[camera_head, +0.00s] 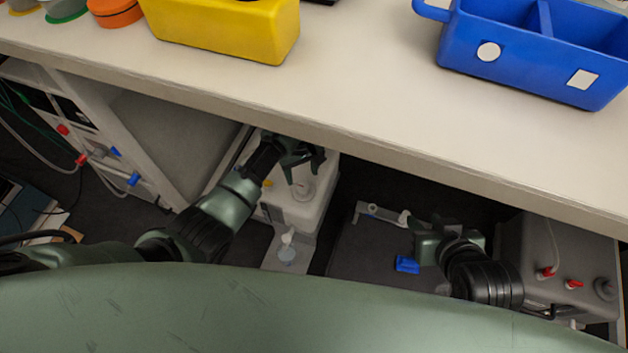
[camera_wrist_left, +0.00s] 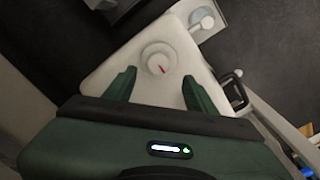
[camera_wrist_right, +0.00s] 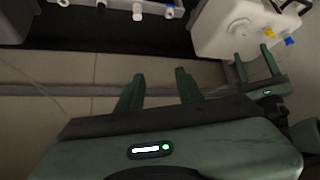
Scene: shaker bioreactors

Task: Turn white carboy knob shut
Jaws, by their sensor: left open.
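The white carboy (camera_head: 312,212) stands under the bench, with its round white knob (camera_head: 303,188) on top. In the left wrist view the knob (camera_wrist_left: 158,62) bears a red mark and lies just beyond and between the fingertips. My left gripper (camera_head: 302,160) is open above the knob, its fingers (camera_wrist_left: 155,82) apart on either side with nothing between them. The carboy (camera_wrist_right: 225,30) also shows in the right wrist view, with my left fingers beside it. My right gripper (camera_wrist_right: 158,80) is open and empty, away from the carboy to the right under the bench.
The bench top (camera_head: 350,90) overhangs both arms, carrying a yellow bin (camera_head: 225,28) and a blue divided caddy (camera_head: 520,45). A grey container (camera_head: 570,265) with red fittings stands at the right. A blue piece (camera_head: 407,264) lies near my right gripper. A shelf unit with tubing (camera_head: 100,155) is at left.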

